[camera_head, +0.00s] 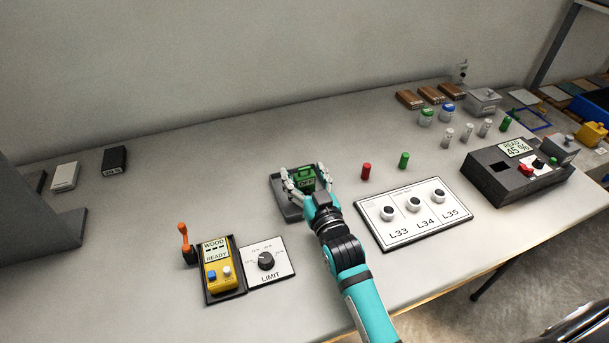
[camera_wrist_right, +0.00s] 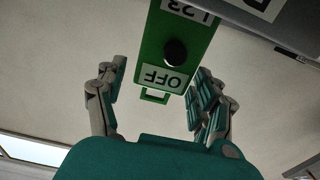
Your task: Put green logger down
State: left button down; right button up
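The green logger (camera_head: 304,178), with a black knob and an OFF label, is at a dark grey holder (camera_head: 285,207) in the middle of the table. In the right wrist view the logger (camera_wrist_right: 178,50) shows its L23 label and a small green loop at its end. My right gripper (camera_head: 308,180) has its fingers spread on either side of the logger. In the wrist view the right gripper (camera_wrist_right: 158,92) shows a clear gap between its left finger and the logger; its right finger overlaps the logger's edge. Whether the logger rests fully on the holder is hidden. My left gripper is out of view.
A yellow WOOD meter (camera_head: 218,277) and a LIMIT dial plate (camera_head: 268,262) lie front left. A white L33–L35 plate (camera_head: 415,230) is right of my arm, with red (camera_head: 366,171) and green (camera_head: 404,160) cylinders behind it.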

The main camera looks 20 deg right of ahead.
jog(key=shift+s+f, duration=0.15)
jog(key=shift+f, duration=0.75)
jog(key=shift+r, duration=0.2)
jog(key=s, duration=0.7)
jog(key=s+r, duration=0.1)
jog(key=s, duration=0.2)
jog(key=shift+s+d, duration=0.2)
jog(key=shift+s, duration=0.1)
jog(key=shift+s+r, duration=0.15)
jog(key=shift+s, duration=0.3)
